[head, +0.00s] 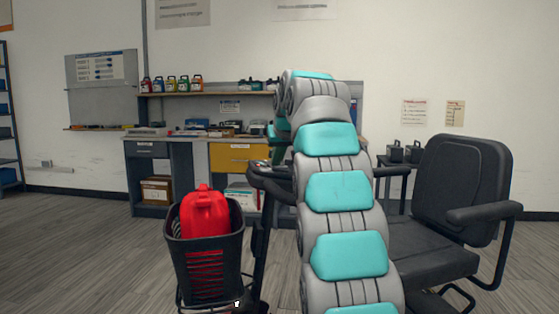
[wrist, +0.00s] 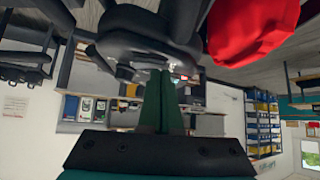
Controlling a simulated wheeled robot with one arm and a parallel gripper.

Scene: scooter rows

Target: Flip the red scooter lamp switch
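A mobility scooter stands ahead, with a black tiller and console (head: 268,172), and dark console parts fill the top of the wrist view (wrist: 140,35). My gripper (wrist: 161,74) points at the console's underside or edge in that view. Its dark green fingers lie together with nothing seen between them. In the head view my arm hides most of the gripper, just above the console. I cannot make out a lamp switch in either view. The scooter's body colour is not visible.
A red canister (head: 205,214) sits in the black front basket (head: 204,270), left of the tiller. The black seat (head: 465,190) with armrests is at right. A workbench (head: 180,160) stands against the back wall. Floor at left is clear.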

